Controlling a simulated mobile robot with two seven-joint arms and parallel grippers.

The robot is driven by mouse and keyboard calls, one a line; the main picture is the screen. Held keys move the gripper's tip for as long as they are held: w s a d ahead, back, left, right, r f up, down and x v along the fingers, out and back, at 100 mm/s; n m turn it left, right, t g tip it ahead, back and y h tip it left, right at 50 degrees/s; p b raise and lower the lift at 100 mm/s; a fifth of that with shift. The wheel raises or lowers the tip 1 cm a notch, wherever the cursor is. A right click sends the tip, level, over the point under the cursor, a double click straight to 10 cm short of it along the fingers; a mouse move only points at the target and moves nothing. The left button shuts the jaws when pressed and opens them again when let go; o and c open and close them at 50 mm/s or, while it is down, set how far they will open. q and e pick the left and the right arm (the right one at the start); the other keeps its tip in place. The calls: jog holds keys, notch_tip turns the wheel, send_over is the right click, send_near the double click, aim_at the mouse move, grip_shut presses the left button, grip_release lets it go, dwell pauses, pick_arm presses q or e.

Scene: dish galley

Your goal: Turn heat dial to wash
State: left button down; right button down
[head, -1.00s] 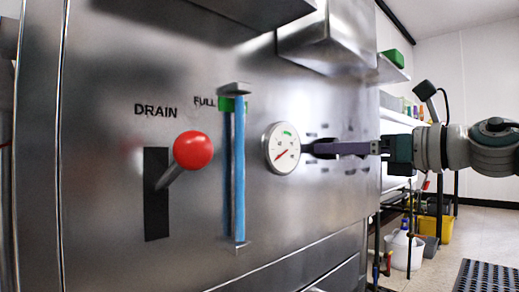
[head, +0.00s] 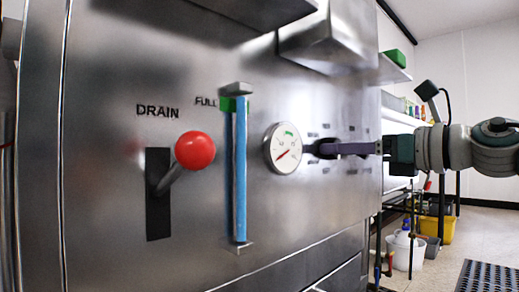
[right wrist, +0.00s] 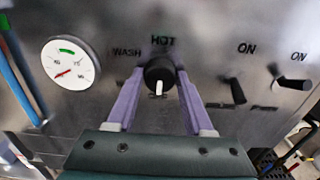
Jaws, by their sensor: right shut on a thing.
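The black heat dial (right wrist: 160,72) is in the middle of the right wrist view, below the HOT label and right of the WASH label. A white mark shows at its lower side, pointing down in that picture. My right gripper (right wrist: 160,82) has its purple fingers on both sides of the dial, shut on it. In the head view my right gripper (head: 322,149) reaches in from the right to the panel, and its fingers largely hide the dial. My left gripper is not in view.
A round gauge (head: 283,148) is just left of the dial. Further left are a blue level tube (head: 240,170) and a red-knobbed DRAIN lever (head: 194,150). Two ON switches (right wrist: 236,90) (right wrist: 292,83) are right of the dial. A steel hood (head: 325,45) juts out above.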

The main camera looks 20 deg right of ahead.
jog(key=shift+m+p, duration=8.7)
jog(key=shift+m, duration=3.1)
jog(key=shift+c, duration=1.4)
grip_release()
